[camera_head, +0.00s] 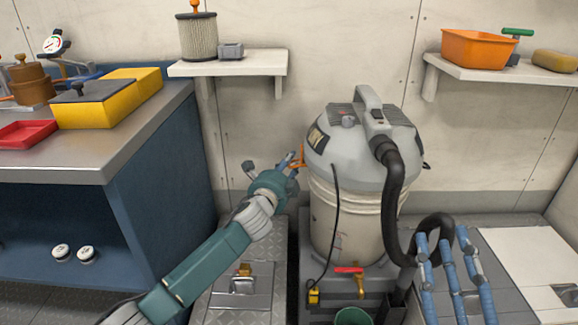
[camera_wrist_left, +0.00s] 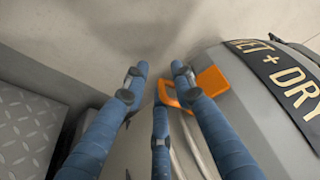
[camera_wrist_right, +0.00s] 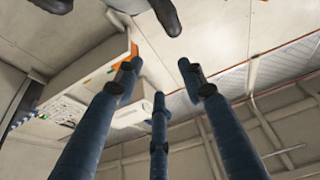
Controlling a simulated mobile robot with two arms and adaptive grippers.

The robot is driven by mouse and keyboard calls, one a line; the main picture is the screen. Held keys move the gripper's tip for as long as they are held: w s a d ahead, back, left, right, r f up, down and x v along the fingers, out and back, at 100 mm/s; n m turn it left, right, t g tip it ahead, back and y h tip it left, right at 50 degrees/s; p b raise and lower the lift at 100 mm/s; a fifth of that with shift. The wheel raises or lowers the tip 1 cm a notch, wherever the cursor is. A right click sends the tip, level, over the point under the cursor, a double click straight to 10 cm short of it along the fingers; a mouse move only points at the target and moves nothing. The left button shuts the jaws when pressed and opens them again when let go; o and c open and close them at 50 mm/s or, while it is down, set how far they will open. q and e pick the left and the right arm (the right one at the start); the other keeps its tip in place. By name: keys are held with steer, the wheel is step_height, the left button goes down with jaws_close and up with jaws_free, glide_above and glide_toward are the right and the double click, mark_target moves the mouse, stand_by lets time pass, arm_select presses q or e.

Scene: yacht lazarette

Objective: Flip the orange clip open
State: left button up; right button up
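The orange clip (camera_head: 300,157) is on the left side of the grey lid of the wet and dry vacuum (camera_head: 340,150). In the left wrist view the clip (camera_wrist_left: 212,80) looks like a bent orange frame against the lid's edge, partly hidden by the right-hand finger. My left gripper (camera_head: 288,162) is at the clip with its fingers apart; the left wrist view also shows it (camera_wrist_left: 160,75), with no object clearly held. I cannot tell whether a finger touches the clip. My right gripper (camera_head: 445,240) is open and empty, right of the vacuum, fingers pointing up.
A black hose (camera_head: 393,200) curves down the vacuum's right side, close to my right gripper. A blue workbench (camera_head: 170,170) stands left of my left arm. Wall shelves (camera_head: 235,66) hang on both sides. A green cup (camera_head: 353,317) stands at the front.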

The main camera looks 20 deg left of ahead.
arm_select(q)
jaws_close()
stand_by(0.3)
